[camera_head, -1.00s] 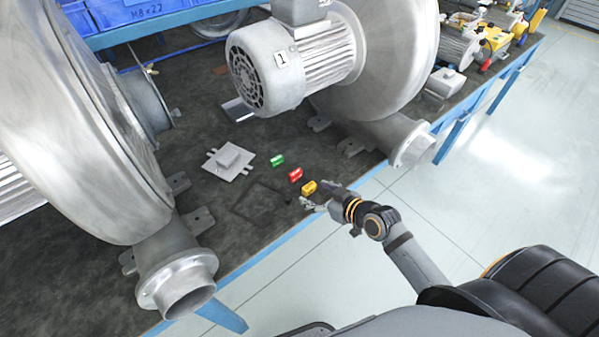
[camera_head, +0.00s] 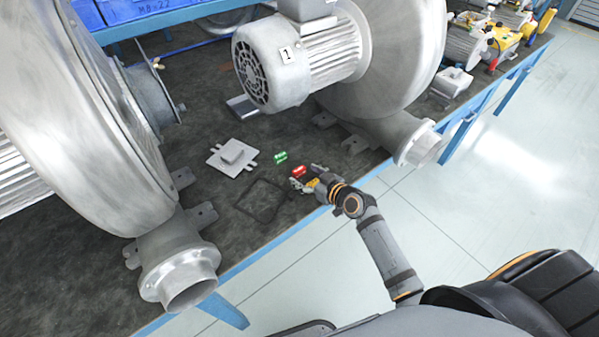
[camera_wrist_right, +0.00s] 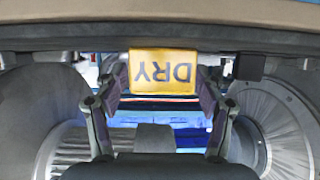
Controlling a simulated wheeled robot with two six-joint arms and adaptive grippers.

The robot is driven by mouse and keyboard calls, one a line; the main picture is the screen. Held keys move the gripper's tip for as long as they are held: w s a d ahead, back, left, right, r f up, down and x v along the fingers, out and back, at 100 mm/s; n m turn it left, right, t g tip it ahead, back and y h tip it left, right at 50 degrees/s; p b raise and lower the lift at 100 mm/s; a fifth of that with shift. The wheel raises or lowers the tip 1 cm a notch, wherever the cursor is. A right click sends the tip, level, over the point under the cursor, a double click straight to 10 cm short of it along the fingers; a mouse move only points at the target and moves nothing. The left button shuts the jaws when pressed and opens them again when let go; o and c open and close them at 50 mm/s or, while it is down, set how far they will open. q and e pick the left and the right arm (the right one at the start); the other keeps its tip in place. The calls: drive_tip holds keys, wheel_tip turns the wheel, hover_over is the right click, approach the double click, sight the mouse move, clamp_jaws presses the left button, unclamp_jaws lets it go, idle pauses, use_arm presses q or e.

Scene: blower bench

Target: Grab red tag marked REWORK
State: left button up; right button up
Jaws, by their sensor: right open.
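The red tag (camera_head: 299,171) stands on the dark bench mat, between a green tag (camera_head: 281,157) and a yellow tag (camera_head: 312,184); its lettering is too small to read. My right gripper (camera_head: 308,179) is open at the tags, low over the mat, with its fingers close to the red and yellow ones. In the right wrist view, the yellow tag (camera_wrist_right: 163,72) reads DRY, upside down, and shows between the open fingertips (camera_wrist_right: 163,88). I cannot tell whether they touch it. The red tag is not visible there. My left gripper is out of view.
A large blower (camera_head: 75,120) stands left; another with a motor (camera_head: 262,68) stands behind the tags. A grey plate (camera_head: 232,158) and a thin black frame (camera_head: 262,201) lie left of the tags. The bench's blue front edge (camera_head: 275,245) is close to my right gripper.

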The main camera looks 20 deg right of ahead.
drive_tip(key=shift+x, duration=1.25)
drive_tip(key=shift+s, duration=0.1)
drive_tip(key=shift+c, duration=0.4)
drive_tip(key=c, duration=1)
drive_tip(key=shift+r, duration=0.1)
wheel_tip(320, 180, up, 3)
drive_tip(key=shift+r, duration=0.1)
drive_tip(key=s+r, duration=0.2)
drive_tip(key=r, duration=0.1)
drive_tip(key=s+r+p, duration=0.1)
drive_tip(key=s+r, duration=0.2)
drive_tip(key=shift+s+a+r, duration=0.1)
drive_tip(key=shift+s+r, duration=0.1)
drive_tip(key=shift+s, duration=0.05)
drive_tip(key=s+r, duration=0.1)
drive_tip(key=s, duration=0.2)
drive_tip(key=s+r, duration=0.1)
drive_tip(key=s, duration=0.1)
drive_tip(key=s+r, duration=0.1)
drive_tip(key=s, duration=0.2)
drive_tip(key=shift+s+a+r, duration=0.2)
drive_tip(key=shift+s, duration=0.1)
